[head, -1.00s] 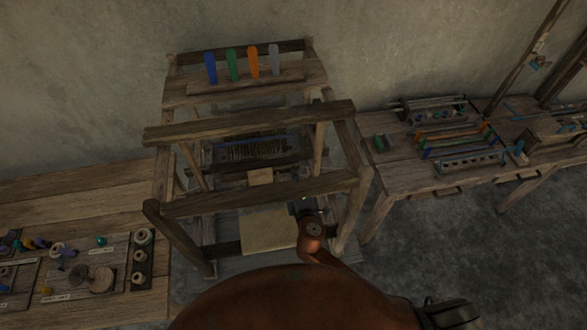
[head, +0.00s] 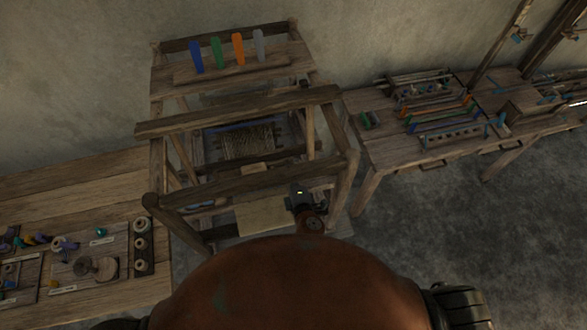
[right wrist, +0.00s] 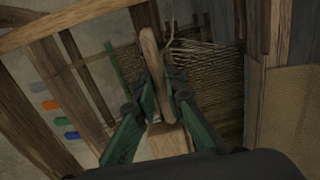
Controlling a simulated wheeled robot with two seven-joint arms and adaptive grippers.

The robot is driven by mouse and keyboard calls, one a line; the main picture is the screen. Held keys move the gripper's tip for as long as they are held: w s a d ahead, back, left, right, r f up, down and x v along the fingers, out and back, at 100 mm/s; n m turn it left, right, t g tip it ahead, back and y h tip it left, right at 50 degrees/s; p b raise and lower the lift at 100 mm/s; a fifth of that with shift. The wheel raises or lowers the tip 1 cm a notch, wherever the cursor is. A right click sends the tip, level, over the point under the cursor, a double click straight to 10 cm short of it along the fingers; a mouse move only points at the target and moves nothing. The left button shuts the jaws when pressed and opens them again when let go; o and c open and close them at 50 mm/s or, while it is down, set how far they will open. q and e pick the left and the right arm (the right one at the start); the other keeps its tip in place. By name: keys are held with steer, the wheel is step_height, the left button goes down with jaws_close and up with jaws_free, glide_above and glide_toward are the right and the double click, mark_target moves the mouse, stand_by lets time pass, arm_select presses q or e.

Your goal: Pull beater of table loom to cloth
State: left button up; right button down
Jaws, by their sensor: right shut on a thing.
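The wooden table loom (head: 240,110) stands against the wall in the head view. Its warp threads (head: 250,142) show between the frame beams, and they also show in the right wrist view (right wrist: 205,65). Tan cloth (head: 262,216) lies at the near side, partly behind the front top beam. My right gripper (head: 300,197) is inside the frame at the right, beside the cloth. In the right wrist view, its green fingers (right wrist: 157,85) are shut on a slim wooden piece (right wrist: 150,48), apparently the beater's handle. The full beater is not clear. My left gripper is out of view.
The front top beam (head: 255,180) and right post (head: 342,182) stand close to my right gripper. A bench with bobbins (head: 90,200) is at the left. A table with tools (head: 390,145) is at the right, with open floor in front.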

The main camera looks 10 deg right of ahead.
steer(key=shift+s+r, duration=0.15)
steer(key=shift+r, duration=0.05)
steer(key=c, duration=2.4)
jaws_free()
steer(key=shift+s, duration=0.1)
steer(key=o, duration=0.3)
steer(key=shift+s+r, duration=0.25)
steer(key=shift+s, duration=0.15)
steer(key=shift+o, duration=0.6)
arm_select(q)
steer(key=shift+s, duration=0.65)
arm_select(e)
steer(key=v, duration=1.1)
steer(key=shift+s, duration=0.25)
steer(key=shift+f, duration=0.1)
